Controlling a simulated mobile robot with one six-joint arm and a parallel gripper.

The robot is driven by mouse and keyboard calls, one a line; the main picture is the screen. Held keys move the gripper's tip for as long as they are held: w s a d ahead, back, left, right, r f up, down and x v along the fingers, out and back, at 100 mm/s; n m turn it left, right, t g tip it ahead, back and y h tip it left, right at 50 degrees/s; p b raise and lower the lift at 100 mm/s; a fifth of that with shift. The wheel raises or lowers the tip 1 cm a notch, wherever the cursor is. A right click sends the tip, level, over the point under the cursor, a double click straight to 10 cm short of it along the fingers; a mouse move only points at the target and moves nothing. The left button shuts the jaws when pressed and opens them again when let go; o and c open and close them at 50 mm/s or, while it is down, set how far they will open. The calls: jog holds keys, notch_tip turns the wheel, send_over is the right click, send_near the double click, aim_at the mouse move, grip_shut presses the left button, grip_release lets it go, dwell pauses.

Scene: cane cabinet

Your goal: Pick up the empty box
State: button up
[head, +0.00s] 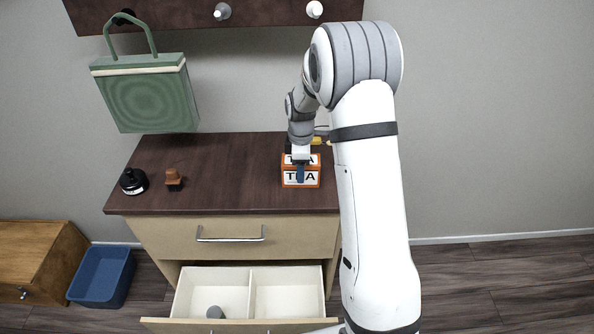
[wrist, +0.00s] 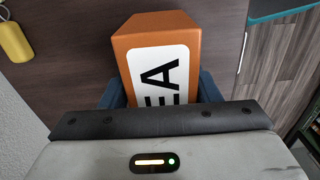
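An orange box with a white TEA label (head: 287,183) stands at the right part of the dark cabinet top in the head view. It fills the upper middle of the wrist view (wrist: 160,30). My gripper (head: 300,172) points down over it, with one blue finger in front of the box's front face. In the wrist view my gripper's blue fingers flank the box on both sides, very near or touching it. I cannot tell whether they press on it. The box appears to rest on the cabinet top. Whether it is empty cannot be seen.
The dark cabinet top (head: 235,175) has free room left of the box. A black round object (head: 133,181) and a brown object (head: 174,179) stand there. Below, an open drawer (head: 290,293) holds a grey object (head: 215,312). A green bag (head: 150,95) hangs above left.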

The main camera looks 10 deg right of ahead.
jog(key=c, duration=0.6)
jog(key=shift+r, duration=0.1)
notch_tip(320, 180, up, 10)
jog(key=shift+f+b, duration=0.1)
jog(key=shift+b, duration=0.35)
